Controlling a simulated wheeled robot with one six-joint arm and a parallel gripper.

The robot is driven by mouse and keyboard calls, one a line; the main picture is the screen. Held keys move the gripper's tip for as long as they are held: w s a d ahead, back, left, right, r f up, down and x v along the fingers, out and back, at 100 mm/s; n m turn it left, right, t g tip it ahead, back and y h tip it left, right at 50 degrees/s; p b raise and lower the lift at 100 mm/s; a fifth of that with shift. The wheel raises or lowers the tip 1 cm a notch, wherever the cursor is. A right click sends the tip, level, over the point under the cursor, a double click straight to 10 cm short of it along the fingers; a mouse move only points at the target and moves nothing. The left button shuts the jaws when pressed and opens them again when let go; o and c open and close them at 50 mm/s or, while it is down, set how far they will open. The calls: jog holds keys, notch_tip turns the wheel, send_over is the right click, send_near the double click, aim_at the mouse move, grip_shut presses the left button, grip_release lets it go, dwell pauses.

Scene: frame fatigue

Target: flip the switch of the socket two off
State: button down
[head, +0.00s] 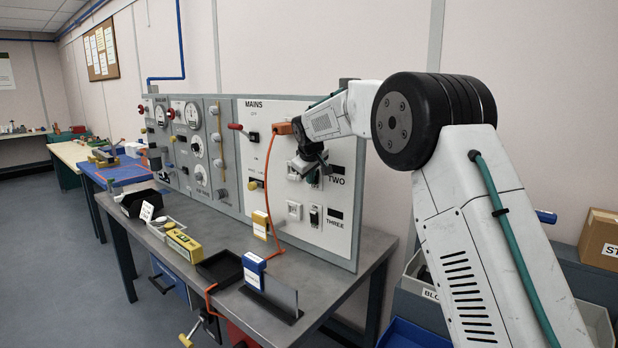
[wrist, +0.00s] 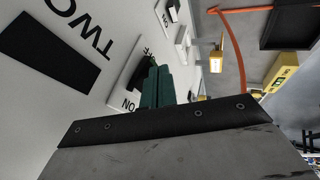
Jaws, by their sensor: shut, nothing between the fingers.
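The switch of socket two (wrist: 126,84) shows in the wrist view as a white plate with ON and OFF marks, beside the TWO label (wrist: 92,38). My gripper (wrist: 157,88) is shut and empty, its dark green fingertips right in front of this switch. They cover part of the rocker, so I cannot tell its position or whether they touch it. In the head view my gripper (head: 312,168) is at the panel next to the TWO label (head: 337,181) and hides most of that switch. The white outlet of socket two (head: 293,172) is just left of it.
Socket three's switch (head: 314,216) is close below. An orange plug (head: 284,128) with a hanging cord is at upper left. A yellow block (head: 261,224) and a blue box (head: 253,270) stand on the bench.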

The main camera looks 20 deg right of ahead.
jog(key=shift+w+d, duration=0.15)
jog(key=shift+r, duration=0.75)
jog(key=s+a+r, duration=0.5)
jog(key=s+r, duration=0.3)
jog(key=shift+r, duration=0.25)
